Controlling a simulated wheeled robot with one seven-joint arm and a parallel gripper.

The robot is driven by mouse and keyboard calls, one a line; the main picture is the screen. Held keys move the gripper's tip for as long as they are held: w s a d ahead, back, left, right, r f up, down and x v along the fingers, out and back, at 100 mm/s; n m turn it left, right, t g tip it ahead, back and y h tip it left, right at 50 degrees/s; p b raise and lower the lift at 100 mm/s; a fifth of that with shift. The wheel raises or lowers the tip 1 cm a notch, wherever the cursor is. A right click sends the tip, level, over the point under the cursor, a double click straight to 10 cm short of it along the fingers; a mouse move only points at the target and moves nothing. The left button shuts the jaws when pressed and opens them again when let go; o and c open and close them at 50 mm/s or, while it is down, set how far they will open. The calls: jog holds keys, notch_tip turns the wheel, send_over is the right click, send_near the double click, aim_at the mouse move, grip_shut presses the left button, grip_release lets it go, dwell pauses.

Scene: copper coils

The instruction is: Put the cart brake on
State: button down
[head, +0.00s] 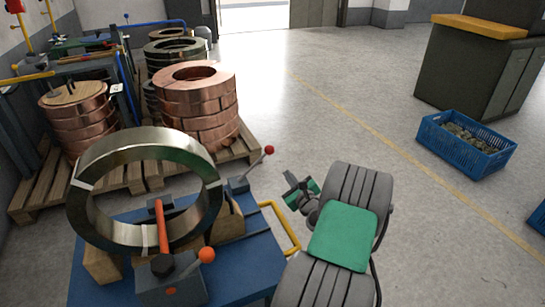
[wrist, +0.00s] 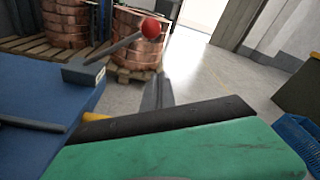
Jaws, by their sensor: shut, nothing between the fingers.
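The blue cart (head: 255,255) stands at the lower left of the head view, with a large steel ring (head: 88,170) upright on it. A lever with a red ball knob (head: 269,150) rises from a block at the cart's far right corner and leans right. It also shows in the wrist view, with its red knob (wrist: 151,28) at upper centre. A second lever with an orange knob (head: 206,255) sits on a box at the near side. I cannot tell which lever is the brake. My gripper (head: 291,182) is shut and empty, right of the red-knobbed lever and apart from it.
A yellow handle (head: 289,231) sticks out from the cart's right side, close to my arm. Copper coils (head: 200,105) stand on a wooden pallet (head: 247,150) behind. A blue crate (head: 460,150) lies at right. The floor between is clear.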

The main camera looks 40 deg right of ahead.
jog(key=shift+w, duration=0.1)
jog(key=b+x, duration=0.2)
jog(key=x, duration=0.8)
jog(key=a+r, duration=0.2)
jog(key=r, duration=0.1)
jog(key=shift+r, duration=0.2)
jog(key=w+a+r+n+h+p, duration=0.2)
jog(key=a+r+n+p, duration=0.4)
jog(key=a, duration=0.5)
jog(key=shift+w+r+n+t, duration=0.4)
jog(key=shift+r+n, duration=0.55)
jog(key=shift+n, duration=0.95)
jog(key=shift+w+a, duration=0.15)
jog(key=shift+a, duration=0.15)
